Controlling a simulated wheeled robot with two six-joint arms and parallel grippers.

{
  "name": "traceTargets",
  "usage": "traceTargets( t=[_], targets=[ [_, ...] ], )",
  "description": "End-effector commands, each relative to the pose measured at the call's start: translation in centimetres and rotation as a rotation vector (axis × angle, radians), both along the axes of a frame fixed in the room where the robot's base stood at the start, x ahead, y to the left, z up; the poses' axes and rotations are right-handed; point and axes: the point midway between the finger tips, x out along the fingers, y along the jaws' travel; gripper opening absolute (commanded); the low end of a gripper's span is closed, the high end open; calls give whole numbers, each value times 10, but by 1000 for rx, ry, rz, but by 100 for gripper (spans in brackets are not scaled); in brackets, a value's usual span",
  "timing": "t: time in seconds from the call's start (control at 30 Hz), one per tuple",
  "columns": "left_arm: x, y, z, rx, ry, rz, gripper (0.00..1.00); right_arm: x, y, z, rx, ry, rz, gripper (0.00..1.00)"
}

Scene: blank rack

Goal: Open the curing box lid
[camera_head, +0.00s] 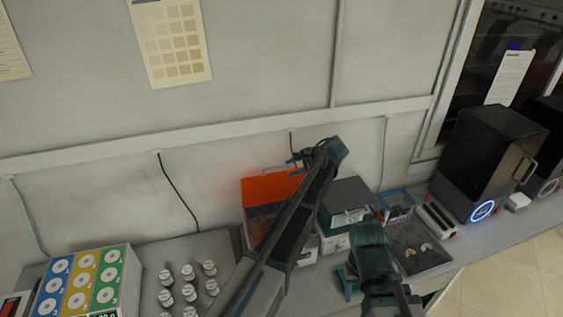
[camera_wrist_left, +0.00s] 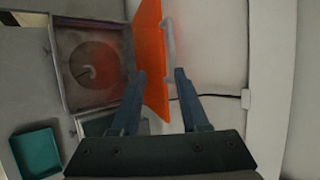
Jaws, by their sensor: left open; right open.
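The curing box has an orange lid (camera_head: 268,188) that stands raised, leaning back near the wall; part of the box is hidden behind my left arm. In the left wrist view the orange lid (camera_wrist_left: 152,55) is seen nearly edge-on, with a pale handle (camera_wrist_left: 169,45) on its right face. The open box (camera_wrist_left: 65,75) shows a round plate inside. My left gripper (camera_head: 296,160) is open by the lid's upper edge. Its fingers (camera_wrist_left: 160,92) lie on either side of the lid in that view; contact cannot be told. My right gripper (camera_head: 346,283) is open and lower, over the counter front.
A grey box (camera_head: 348,193) stands right of the curing box, then a blue-rimmed bin (camera_head: 398,203) and a dark tray (camera_head: 418,262) with small pieces. A black machine (camera_head: 488,150) stands further right. Several white-lidded jars (camera_head: 188,273) and a coloured dispenser (camera_head: 85,280) are at left.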

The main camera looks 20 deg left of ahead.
Motion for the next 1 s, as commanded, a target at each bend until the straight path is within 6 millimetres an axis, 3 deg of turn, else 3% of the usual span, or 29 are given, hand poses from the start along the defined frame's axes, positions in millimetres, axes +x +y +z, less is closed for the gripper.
traceTargets(
  t=[0.2,0.4,1.0],
  targets=[
    [-19,-41,0,0,0,-3,45,0,0,0,0,0,0,50],
    [-27,-61,0,0,0,-2,45,0,0,0,0,0,1,50],
    [-31,-65,-1,-2,-1,3,45,0,0,0,0,0,1,50]
  ],
)
